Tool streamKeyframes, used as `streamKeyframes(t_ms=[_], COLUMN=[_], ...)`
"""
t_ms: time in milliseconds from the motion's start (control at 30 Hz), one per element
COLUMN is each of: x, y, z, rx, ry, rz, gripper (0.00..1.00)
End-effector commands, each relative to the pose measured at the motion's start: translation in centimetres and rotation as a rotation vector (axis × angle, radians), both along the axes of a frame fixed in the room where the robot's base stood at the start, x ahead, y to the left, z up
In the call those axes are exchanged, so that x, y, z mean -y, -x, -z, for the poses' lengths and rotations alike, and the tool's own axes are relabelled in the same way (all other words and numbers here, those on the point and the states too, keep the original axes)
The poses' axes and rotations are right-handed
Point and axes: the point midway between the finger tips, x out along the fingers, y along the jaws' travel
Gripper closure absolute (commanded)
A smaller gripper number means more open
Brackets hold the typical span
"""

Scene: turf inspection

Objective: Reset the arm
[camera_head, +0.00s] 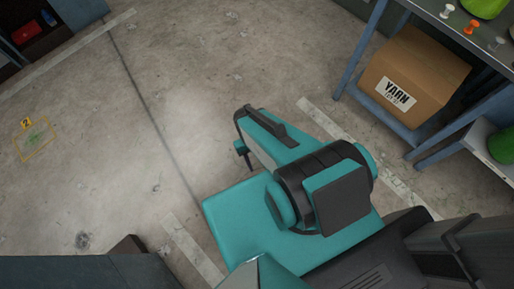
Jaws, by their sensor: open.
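My teal and black arm (322,178) is folded low over my teal base in the lower middle of the head view. A rounded joint with a dark square cap faces the camera. A teal link with a black edge reaches from it to the upper left, above the floor. I cannot make out my gripper's fingers in this view. Nothing is seen held by the arm.
A blue-framed shelf (361,50) at the right holds a cardboard box labelled YARN (424,72) and several pins. A yellow floor marker (35,139) lies at the left. A dark cabinet (35,32) stands upper left. The concrete floor between is clear.

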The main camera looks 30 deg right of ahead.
Motion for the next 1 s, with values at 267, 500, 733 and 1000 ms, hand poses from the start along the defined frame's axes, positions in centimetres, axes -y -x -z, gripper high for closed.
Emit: streamKeyframes(t_ms=[267,500,733,1000], x=[0.0,0.0,-0.1,-0.2], y=[0.2,0.2,0.5,0.7], z=[0.0,-0.8,-3.7,-6.3], rx=[-0.004,-0.006,-0.016,-0.027], ry=[0.002,0.001,-0.003,-0.006], rz=[-0.016,-0.014,-0.01,-0.006], gripper=[0.58,0.58,0.58,0.58])
